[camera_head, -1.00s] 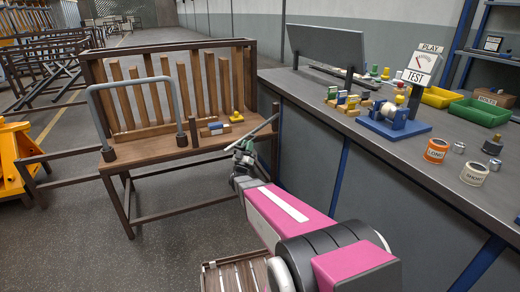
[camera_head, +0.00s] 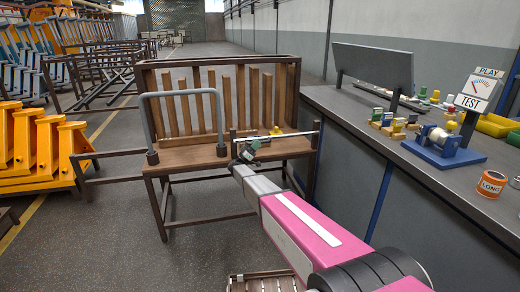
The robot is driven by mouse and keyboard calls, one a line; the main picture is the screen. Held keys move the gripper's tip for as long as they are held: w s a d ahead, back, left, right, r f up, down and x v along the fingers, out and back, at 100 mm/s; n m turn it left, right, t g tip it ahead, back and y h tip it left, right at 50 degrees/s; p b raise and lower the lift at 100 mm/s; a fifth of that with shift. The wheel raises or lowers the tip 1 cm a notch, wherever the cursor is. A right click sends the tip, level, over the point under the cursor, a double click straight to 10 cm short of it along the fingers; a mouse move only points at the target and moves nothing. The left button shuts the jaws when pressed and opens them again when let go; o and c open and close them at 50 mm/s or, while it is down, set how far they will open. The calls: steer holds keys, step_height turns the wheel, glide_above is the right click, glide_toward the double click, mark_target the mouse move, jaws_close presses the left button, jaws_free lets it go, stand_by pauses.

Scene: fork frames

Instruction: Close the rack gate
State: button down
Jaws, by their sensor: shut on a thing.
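The rack (camera_head: 285,151) is a wooden bench with a slatted back and a dark metal frame. Its gate appears to be the slim, straight bar (camera_head: 290,134) across the right front of the rack. The bar runs from near a short dark post (camera_head: 233,143) on the left to an upright at the right corner. My gripper (camera_head: 248,151) is shut on the gate near its left end, just right of the post. The fingers are small here and partly hide the bar's end. Whether the bar touches the post I cannot tell.
A grey U-shaped handle (camera_head: 182,93) stands on the rack's left part. A yellow piece (camera_head: 276,130) sits behind the gate. Orange racks (camera_head: 35,150) stand left; floor in front is open.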

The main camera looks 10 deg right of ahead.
steer(key=c, duration=1.3)
jaws_free()
steer(key=shift+d, duration=0.1)
steer(key=shift+c, duration=0.2)
steer(key=v, duration=1)
steer(key=shift+a+f, duration=0.2)
steer(key=shift+a, duration=0.15)
